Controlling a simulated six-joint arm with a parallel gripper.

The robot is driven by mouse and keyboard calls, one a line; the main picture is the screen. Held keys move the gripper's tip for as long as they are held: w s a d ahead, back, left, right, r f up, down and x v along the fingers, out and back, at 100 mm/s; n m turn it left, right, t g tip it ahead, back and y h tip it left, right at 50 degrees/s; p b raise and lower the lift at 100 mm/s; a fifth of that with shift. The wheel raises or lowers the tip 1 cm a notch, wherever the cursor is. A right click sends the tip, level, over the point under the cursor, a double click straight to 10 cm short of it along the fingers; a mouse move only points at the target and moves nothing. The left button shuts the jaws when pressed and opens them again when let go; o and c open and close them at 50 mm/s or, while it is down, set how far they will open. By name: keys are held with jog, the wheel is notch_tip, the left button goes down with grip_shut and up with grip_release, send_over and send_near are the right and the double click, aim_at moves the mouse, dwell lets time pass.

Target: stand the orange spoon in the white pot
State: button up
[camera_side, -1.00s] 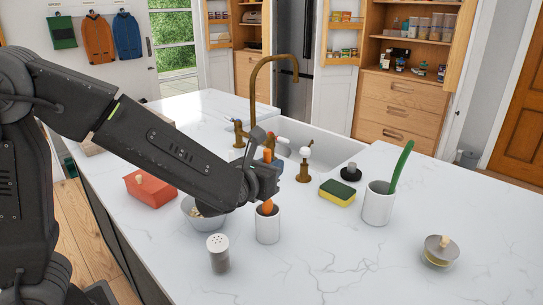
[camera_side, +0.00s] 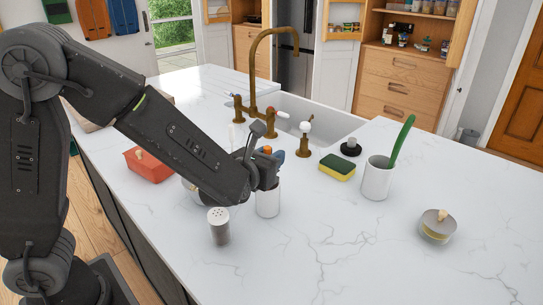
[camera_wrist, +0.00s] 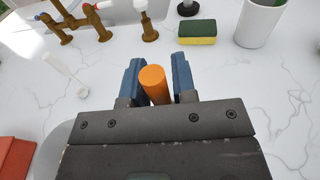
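The orange spoon (camera_side: 266,149) is upright in my gripper. In the wrist view its handle end (camera_wrist: 153,76) stands up between the two blue fingers. My gripper (camera_side: 273,165) is shut on the handle, just above a small white pot (camera_side: 267,203); it also shows in the wrist view (camera_wrist: 160,78). The spoon's lower part is hidden by the pot and my gripper, and looks to be inside the pot. A larger white pot (camera_side: 376,182) stands to the right with a green utensil (camera_side: 401,141) leaning in it.
A shaker (camera_side: 218,227) stands close left of the small pot. A bowl, partly behind my arm, and a red box (camera_side: 146,166) are farther left. A sponge (camera_side: 337,167) and brass taps (camera_side: 303,141) are behind. The counter's front right is mostly clear; a lidded dish (camera_side: 438,224) sits there.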

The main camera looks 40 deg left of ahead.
jog(key=o, duration=0.4)
jog(key=shift+c, duration=0.2)
jog(key=v, duration=1.3)
jog(key=shift+s, duration=0.4)
jog(key=s+a+f+n+g+y, duration=0.15)
jog(key=s+a+n+g, duration=0.3)
jog(key=n, duration=0.45)
jog(key=s+a+n+g+y, duration=0.35)
jog(key=a+n+g, duration=0.2)
jog(key=n, duration=0.35)
jog(key=s+d+r+n+h, duration=0.3)
jog(key=d+r+n+h, duration=0.2)
jog(key=n, duration=1)
jog(key=h, duration=0.3)
jog(key=shift+s+d+r+n+g, duration=0.15)
jog(key=shift+s+d+n+g, duration=0.2)
jog(key=shift+n+g, duration=0.05)
